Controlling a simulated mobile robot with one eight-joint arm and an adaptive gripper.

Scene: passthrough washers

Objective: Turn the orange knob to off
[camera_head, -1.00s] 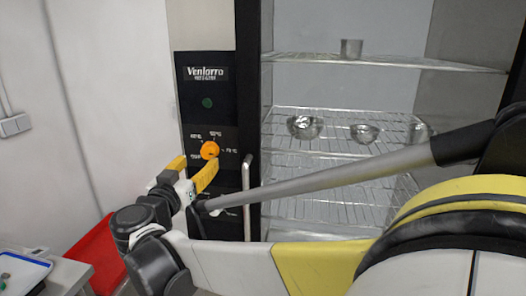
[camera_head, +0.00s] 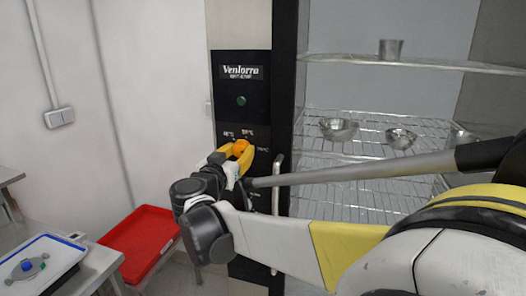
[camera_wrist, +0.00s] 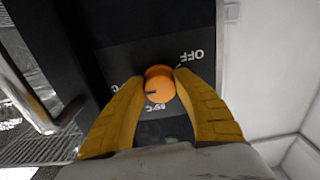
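The orange knob (camera_head: 241,147) sits on the black control panel (camera_head: 262,125), among printed temperature marks. My gripper (camera_head: 236,153) is at the knob, with one yellow finger on each side of it. In the wrist view my gripper (camera_wrist: 161,76) has its fingertips against the two sides of the knob (camera_wrist: 159,85), with no clear gap. A dark pointer mark on the knob points to the left in that view. The OFF label (camera_wrist: 192,57) appears upside down at the knob's upper right, away from the mark. The fingers partly cover other labels.
A vertical metal door handle (camera_head: 277,180) stands just right of my gripper. The open cabinet's wire shelves (camera_head: 365,125) hold metal bowls. A red tray (camera_head: 139,238) and a table with a white tray (camera_head: 48,250) are at lower left.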

